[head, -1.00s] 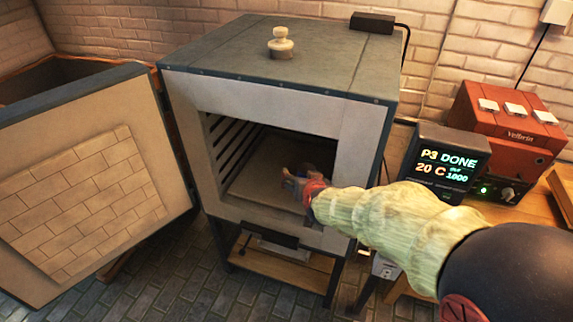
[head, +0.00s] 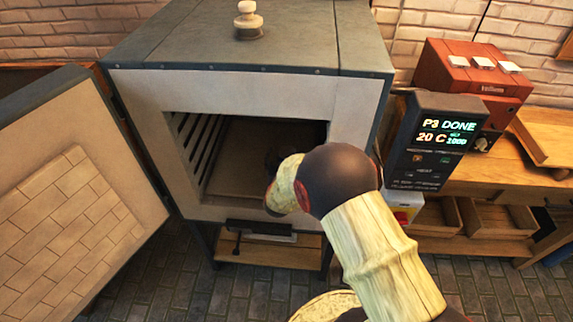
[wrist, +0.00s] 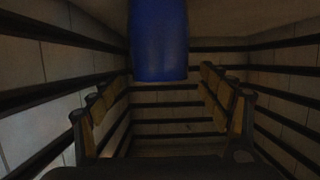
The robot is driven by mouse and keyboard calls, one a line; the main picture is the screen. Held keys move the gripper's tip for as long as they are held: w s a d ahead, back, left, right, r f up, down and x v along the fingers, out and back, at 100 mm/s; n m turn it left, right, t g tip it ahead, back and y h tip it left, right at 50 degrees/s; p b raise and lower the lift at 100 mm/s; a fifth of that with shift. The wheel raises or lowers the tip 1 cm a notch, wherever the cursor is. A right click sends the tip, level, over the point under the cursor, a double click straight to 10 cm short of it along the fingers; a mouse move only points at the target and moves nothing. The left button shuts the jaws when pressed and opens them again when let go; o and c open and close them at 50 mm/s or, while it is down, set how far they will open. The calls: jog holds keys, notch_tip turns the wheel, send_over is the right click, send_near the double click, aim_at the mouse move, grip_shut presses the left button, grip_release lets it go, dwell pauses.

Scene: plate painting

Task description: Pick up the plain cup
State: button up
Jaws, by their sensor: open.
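A plain blue cup-shaped thing (wrist: 159,40) shows at the top middle of the wrist view, inside the kiln. Its upper part is cut off by the frame edge, and I see no pattern on it. My gripper (wrist: 160,95) is open and empty, with one finger on each side of the picture. The blue thing appears beyond the gap between the fingertips, and I see no contact. In the head view my arm reaches through the open front of the kiln (head: 350,100) and hides most of the gripper and the blue thing.
Ribbed side walls close in on both sides in the wrist view. The kiln door (head: 75,200) stands open at the left. A controller (head: 440,140) reading "P3 DONE" and 20 C is at the right, before a red box (head: 475,75). A wooden bench (head: 480,175) stands at the right.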

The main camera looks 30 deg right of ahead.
aim_at(284, 152)
jog(key=shift+b+x, duration=0.3)
jog(key=shift+x, duration=1.15)
jog(key=shift+a+f, duration=0.1)
jog(key=shift+c, duration=1.4)
jog(key=c, duration=1.7)
